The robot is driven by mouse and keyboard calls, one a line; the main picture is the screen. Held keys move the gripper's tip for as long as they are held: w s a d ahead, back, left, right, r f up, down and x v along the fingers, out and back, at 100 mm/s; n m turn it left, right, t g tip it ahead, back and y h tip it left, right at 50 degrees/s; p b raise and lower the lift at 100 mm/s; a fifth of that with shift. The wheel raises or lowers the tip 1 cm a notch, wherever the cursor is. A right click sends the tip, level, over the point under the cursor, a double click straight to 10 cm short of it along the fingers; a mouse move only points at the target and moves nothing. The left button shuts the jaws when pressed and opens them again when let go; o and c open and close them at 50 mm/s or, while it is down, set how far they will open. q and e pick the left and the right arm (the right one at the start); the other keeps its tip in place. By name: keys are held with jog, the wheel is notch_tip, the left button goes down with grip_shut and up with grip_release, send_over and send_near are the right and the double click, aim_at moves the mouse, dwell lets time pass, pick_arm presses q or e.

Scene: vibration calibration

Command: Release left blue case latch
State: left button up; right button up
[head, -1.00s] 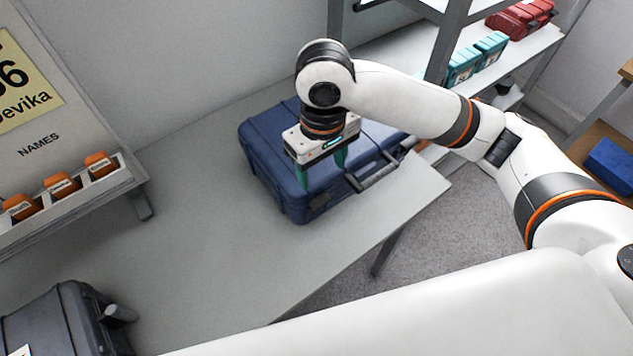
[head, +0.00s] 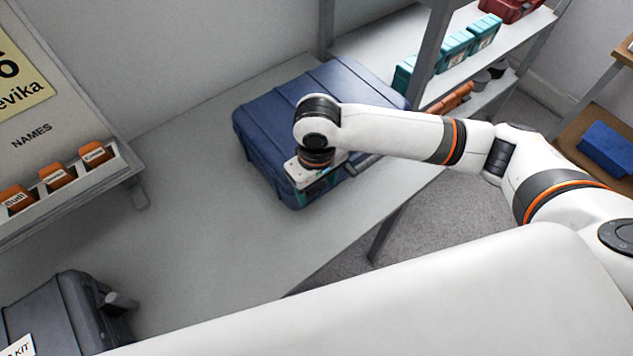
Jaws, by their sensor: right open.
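The blue case (head: 262,125) lies closed on the grey table, with its handle side toward the table's front edge. My right gripper (head: 318,178) is at the front side of the case, near its front left corner. Its wrist points down and its fingers are mostly hidden behind the gripper body. The left latch is hidden by my right gripper and wrist. I cannot tell if the fingers touch the latch. My left gripper is not in view.
A dark grey case (head: 62,310) stands at the lower left of the table (head: 215,235). A names board with orange tags (head: 57,176) is at the left. A shelf with teal boxes (head: 455,48) is behind at the right. The table's middle is clear.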

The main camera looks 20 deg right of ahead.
jog(key=c, duration=1)
jog(key=shift+s, duration=0.15)
jog(key=t+y+b, duration=0.1)
jog(key=t, duration=0.2)
jog(key=s+f+t+y+b, duration=0.1)
jog(key=t, duration=0.2)
jog(key=s+f+t+y+b, duration=0.1)
jog(key=t, duration=0.1)
jog(key=shift+s+d+f+t+b, duration=0.1)
jog(key=shift+d+f+t+b, duration=0.15)
jog(key=shift+d+t+b, duration=0.15)
jog(key=shift+t+y+b, duration=0.4)
jog(key=shift+t+b, duration=0.5)
jog(key=shift+b, duration=0.15)
jog(key=shift+r, duration=0.1)
